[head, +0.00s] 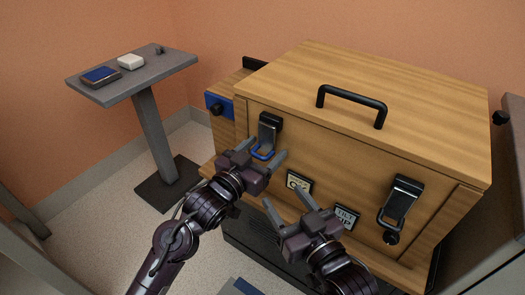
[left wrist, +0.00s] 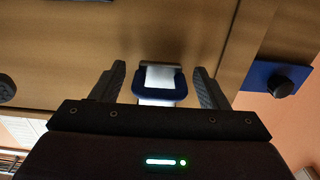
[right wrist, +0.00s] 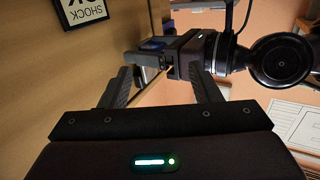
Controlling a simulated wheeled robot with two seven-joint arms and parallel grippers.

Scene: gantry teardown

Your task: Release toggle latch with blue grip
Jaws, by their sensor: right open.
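The toggle latch with the blue grip (head: 262,155) is on the upper left of the wooden case's front, its black and metal body (head: 269,130) above the blue loop. My left gripper (head: 264,149) is open with its fingers on either side of the blue grip. In the left wrist view the blue grip (left wrist: 160,85) sits between the spread fingers, with a gap on each side. My right gripper (head: 286,195) is open and empty, lower and to the right, in front of the case. In the right wrist view my left gripper shows beyond its fingers.
The wooden case (head: 370,95) has a black top handle (head: 352,92). A second latch (head: 400,200) without blue is at its right, above a black knob (head: 391,238). Labels sit low on the front. A blue block with a knob (head: 217,107) is at left. A grey side table (head: 150,75) stands further left.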

